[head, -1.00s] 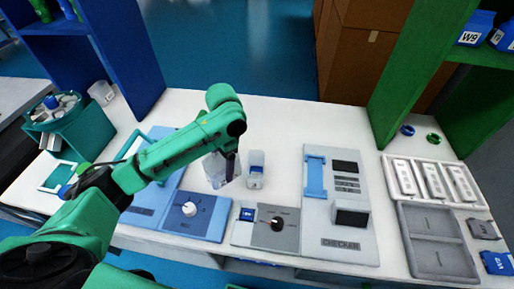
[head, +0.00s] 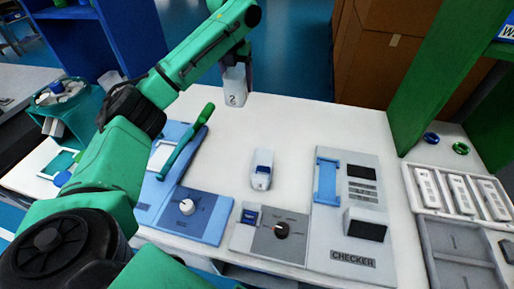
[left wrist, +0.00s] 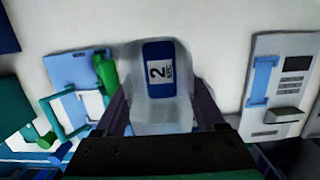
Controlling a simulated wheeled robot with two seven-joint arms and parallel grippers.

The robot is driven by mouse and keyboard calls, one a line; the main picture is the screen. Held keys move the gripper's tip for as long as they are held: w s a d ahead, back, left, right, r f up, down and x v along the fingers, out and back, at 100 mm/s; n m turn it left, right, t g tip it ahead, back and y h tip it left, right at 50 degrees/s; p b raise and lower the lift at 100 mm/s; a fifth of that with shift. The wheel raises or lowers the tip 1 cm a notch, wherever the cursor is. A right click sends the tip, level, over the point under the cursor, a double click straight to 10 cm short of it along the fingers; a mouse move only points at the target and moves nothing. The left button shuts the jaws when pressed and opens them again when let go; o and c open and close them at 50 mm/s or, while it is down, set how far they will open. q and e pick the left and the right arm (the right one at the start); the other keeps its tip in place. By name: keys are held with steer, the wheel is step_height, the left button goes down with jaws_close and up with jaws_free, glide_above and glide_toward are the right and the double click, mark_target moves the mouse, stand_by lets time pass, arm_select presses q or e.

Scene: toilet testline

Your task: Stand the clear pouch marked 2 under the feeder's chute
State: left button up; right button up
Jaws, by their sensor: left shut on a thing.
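The clear pouch marked 2 (head: 235,98) hangs upright in my left gripper (head: 237,68), above or at the back edge of the white table. I cannot tell whether its bottom touches the table. In the left wrist view the pouch (left wrist: 158,112) sits between the two dark fingers, with its blue and white label 2 facing the camera. A teal bin (head: 88,118) filled with pale pieces stands at the far left and looks like the feeder. Its chute is not clear to me. My right gripper is not in view.
A blue station (head: 205,213) with a dial and raised green handle stands left of centre. A small white and blue item (head: 262,172) lies mid-table. A grey dial unit (head: 280,240), the checker (head: 325,225) and trays (head: 455,250) stand to the right. The back middle is clear.

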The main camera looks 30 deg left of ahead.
arm_select(q)
step_height(320, 180, down, 19)
steer(key=shift+s+f+p, duration=0.1)
steer(key=shift+f+p, duration=0.1)
steer(key=shift+p, duration=0.45)
steer(key=shift+f, duration=0.1)
steer(key=o, duration=1.3)
